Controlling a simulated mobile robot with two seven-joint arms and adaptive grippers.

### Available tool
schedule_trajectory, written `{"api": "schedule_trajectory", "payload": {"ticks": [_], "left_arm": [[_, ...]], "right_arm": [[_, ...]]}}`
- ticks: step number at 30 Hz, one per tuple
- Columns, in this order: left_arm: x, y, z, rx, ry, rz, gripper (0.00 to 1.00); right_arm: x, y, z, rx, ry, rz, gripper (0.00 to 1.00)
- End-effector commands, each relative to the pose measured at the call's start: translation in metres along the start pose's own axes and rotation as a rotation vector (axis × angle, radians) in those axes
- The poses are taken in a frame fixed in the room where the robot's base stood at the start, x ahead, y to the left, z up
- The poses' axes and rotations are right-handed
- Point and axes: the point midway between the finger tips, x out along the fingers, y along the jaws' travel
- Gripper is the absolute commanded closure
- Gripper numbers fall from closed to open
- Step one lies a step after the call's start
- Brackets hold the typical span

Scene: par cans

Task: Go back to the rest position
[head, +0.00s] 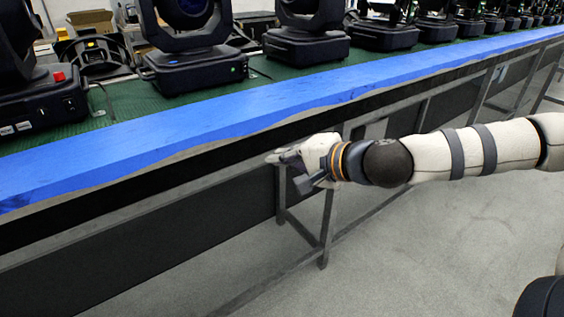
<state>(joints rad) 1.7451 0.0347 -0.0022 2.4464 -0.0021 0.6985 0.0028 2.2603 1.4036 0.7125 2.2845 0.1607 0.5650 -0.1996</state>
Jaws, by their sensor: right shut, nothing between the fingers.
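My right gripper (290,170) shows in the middle of the head view, on my arm that comes in from the right. It is shut and empty. It is in front of the side of a long workbench, lower in the picture than the blue front strip (215,118), and touches nothing that I can make out. My left gripper is not in view.
Black moving-head stage lights (190,68) stand in a row on the bench's green top (120,98), running to the far right. The bench has metal legs (325,215) and dark side panels. Bare grey floor (430,250) lies in front.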

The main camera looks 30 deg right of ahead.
Motion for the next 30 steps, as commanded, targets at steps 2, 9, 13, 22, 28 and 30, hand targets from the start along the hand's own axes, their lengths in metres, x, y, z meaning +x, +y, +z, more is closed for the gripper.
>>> {"api": "schedule_trajectory", "payload": {"ticks": [2,9,13,22,28,30], "left_arm": [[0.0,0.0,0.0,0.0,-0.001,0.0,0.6],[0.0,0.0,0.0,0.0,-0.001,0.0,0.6],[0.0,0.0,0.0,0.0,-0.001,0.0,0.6],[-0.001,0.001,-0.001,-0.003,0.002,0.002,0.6],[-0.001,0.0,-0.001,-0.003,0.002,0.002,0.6],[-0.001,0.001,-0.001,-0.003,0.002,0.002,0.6]], "right_arm": [[0.001,0.004,0.004,-0.006,-0.007,0.01,1.0],[0.002,0.005,0.005,-0.008,-0.01,0.014,1.0],[0.002,0.005,0.005,-0.007,-0.01,0.014,1.0],[0.012,0.051,0.055,-0.095,-0.116,0.143,1.0],[-0.027,0.207,0.168,-0.38,-0.425,0.528,1.0],[-0.064,0.262,0.191,-0.5,-0.538,0.665,1.0]]}}
